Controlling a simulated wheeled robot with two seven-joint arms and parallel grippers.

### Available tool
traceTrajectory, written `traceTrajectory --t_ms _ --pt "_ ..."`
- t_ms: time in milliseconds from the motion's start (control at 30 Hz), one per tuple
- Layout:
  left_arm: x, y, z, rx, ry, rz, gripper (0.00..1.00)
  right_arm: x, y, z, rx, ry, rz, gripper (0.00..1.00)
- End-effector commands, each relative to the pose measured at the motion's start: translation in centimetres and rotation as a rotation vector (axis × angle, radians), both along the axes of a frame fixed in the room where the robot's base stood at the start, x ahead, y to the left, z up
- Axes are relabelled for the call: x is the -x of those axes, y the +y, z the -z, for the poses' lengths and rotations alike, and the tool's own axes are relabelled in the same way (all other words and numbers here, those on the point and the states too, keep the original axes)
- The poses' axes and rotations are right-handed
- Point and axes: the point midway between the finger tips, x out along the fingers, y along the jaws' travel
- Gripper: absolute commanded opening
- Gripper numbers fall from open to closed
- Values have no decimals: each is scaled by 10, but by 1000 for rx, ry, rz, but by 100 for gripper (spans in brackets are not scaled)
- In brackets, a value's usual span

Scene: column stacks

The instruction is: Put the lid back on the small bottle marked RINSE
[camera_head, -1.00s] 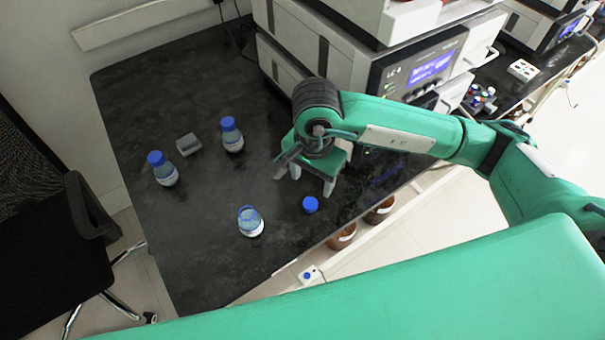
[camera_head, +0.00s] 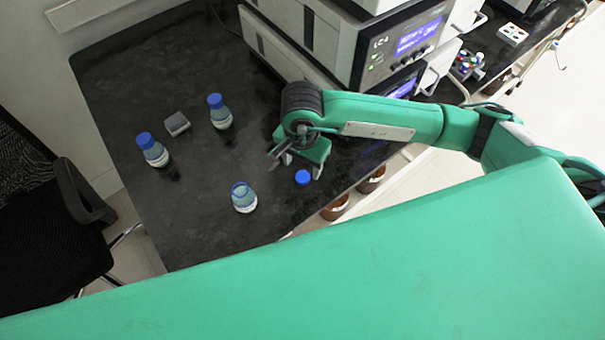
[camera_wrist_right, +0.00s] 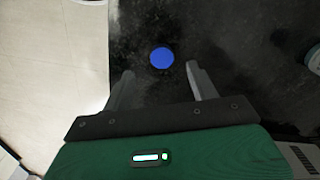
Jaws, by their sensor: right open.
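An open small bottle (camera_head: 243,197) with a blue rim stands upright on the black bench, nearest the front; I cannot read a mark on it. A loose blue lid (camera_head: 302,178) lies on the bench to its right. In the right wrist view the lid (camera_wrist_right: 162,58) is ahead of and roughly between the fingertips. My right gripper (camera_head: 295,165) is open and empty above the bench, just beyond the lid. It also shows in the right wrist view (camera_wrist_right: 158,80), with no contact on the lid. My left gripper is not in view.
Two capped bottles (camera_head: 152,150) (camera_head: 219,111) stand farther left and back, near a small grey block (camera_head: 177,124). Stacked instruments (camera_head: 375,45) rise at the back right. Brown jars (camera_head: 371,179) sit below the bench's front edge.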

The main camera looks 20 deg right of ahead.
Motion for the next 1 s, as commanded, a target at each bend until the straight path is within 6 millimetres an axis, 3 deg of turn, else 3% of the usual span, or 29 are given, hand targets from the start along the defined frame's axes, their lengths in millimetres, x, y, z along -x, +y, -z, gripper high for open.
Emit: traceTrajectory --t_ms 133,467,667,800,1000 --pt "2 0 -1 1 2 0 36 1 0 10 1 1 -2 59" --pt "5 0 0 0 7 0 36 0 0 12 0 0 -1 59" --pt "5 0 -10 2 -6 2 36 -4 -3 34 1 4 2 59" --pt "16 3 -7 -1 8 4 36 -5 -3 54 1 2 1 59" --pt "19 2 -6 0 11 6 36 -6 -3 62 -1 -1 -1 59"
